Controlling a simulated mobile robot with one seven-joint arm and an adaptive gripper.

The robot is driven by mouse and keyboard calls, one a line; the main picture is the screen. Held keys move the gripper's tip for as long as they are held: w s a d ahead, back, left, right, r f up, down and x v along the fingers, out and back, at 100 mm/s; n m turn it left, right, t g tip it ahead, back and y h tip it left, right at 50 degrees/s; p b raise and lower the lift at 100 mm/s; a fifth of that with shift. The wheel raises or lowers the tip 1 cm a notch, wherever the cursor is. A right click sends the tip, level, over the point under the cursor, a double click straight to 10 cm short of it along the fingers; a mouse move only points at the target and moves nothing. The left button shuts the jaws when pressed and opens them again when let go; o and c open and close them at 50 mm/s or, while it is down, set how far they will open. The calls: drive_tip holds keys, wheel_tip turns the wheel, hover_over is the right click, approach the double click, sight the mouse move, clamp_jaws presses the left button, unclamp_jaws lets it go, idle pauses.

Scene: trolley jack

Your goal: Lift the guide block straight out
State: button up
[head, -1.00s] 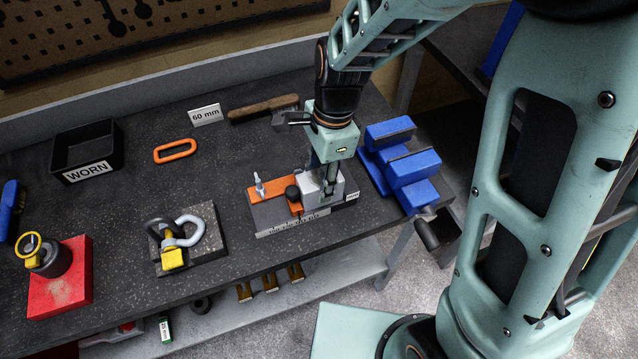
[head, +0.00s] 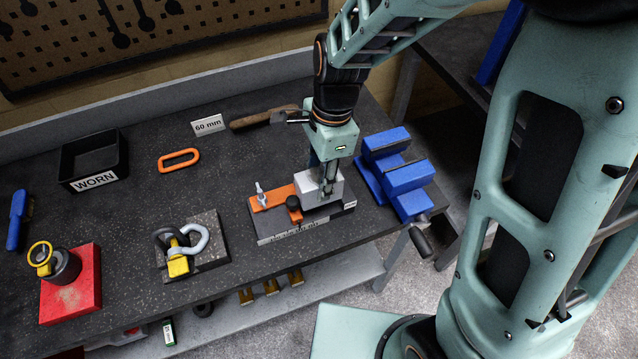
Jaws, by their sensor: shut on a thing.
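The guide block (head: 308,190) is a pale silver block at the right part of a dark fixture plate (head: 270,223). My gripper (head: 328,186) points down and is shut on it from above. The block looks upright. Whether a gap lies under it is too small to tell. An orange strap (head: 275,196) lies on the plate left of the block, with a black knob (head: 294,202) at the block's front left side and a silver stud (head: 261,194) at the strap's left end. My fingers hide part of the block.
A blue vise (head: 400,175) stands close right of the fixture. Behind are a brush (head: 262,118) and a 60 mm sign (head: 208,125). A black WORN bin (head: 92,158), an orange ring (head: 178,160), a shackle block (head: 190,245) and a red block (head: 70,300) lie left.

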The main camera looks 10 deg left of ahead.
drive_tip(key=shift+r+p, duration=2)
drive_tip(key=shift+r, duration=0.75)
